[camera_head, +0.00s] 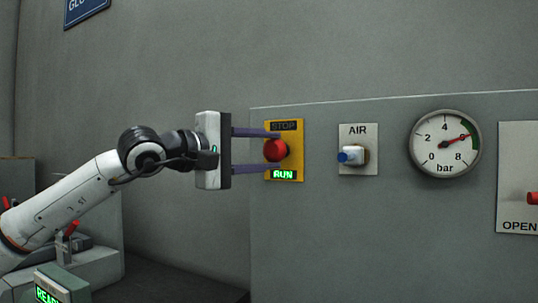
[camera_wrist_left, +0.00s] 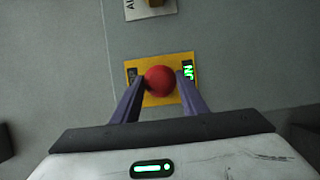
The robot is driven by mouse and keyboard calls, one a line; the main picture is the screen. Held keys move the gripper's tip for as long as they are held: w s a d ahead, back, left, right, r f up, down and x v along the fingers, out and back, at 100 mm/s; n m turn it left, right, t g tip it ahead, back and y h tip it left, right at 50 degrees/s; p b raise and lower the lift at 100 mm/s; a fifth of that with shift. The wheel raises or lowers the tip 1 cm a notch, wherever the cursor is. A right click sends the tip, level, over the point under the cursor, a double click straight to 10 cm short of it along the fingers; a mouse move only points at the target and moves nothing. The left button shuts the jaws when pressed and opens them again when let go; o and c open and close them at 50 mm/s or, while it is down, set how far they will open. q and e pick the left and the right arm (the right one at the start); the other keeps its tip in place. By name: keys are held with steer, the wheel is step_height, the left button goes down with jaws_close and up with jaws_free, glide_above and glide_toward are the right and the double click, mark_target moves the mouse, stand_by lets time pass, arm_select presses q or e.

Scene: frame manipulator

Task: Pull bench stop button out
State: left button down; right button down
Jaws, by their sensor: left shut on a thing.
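The bench stop button is a round red knob (camera_head: 275,150) on a yellow plate (camera_head: 297,150) fixed to a grey panel. The plate reads STOP at the top and shows a lit green RUN at the bottom. My left gripper (camera_head: 274,151) reaches in from the left, one finger above and one below the knob. In the left wrist view the red knob (camera_wrist_left: 160,80) sits between the purple fingertips (camera_wrist_left: 162,79), and the gripper is shut on it. The yellow plate (camera_wrist_left: 155,100) shows behind. My right gripper is not in view.
Right of the button, the same grey panel (camera_head: 390,230) carries an AIR plate with a blue knob (camera_head: 350,155), a bar gauge (camera_head: 444,144) and an OPEN plate (camera_head: 518,150) with a red handle. A machine with a green display (camera_head: 48,290) stands at lower left.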

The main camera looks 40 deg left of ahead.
arm_select(q)
steer(key=c, duration=1.2)
jaws_free()
steer(key=shift+s+d+f, duration=0.15)
steer(key=shift+s, duration=0.05)
steer(key=shift+o, duration=0.6)
steer(key=shift+s, duration=0.2)
steer(key=shift+w, duration=0.15)
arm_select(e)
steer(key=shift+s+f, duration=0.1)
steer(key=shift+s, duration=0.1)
arm_select(q)
steer(key=shift+s+b, duration=0.25)
steer(key=shift+b, duration=0.05)
steer(key=s+b, duration=0.3)
steer(key=shift+s+a+f+b, duration=0.15)
steer(key=shift+a+b, duration=0.1)
steer(key=shift+b, duration=0.05)
steer(key=b, duration=0.3)
glide_toward(270, 153)
steer(key=s, duration=0.2)
steer(key=shift+w+r, duration=0.15)
steer(key=shift+r, duration=0.15)
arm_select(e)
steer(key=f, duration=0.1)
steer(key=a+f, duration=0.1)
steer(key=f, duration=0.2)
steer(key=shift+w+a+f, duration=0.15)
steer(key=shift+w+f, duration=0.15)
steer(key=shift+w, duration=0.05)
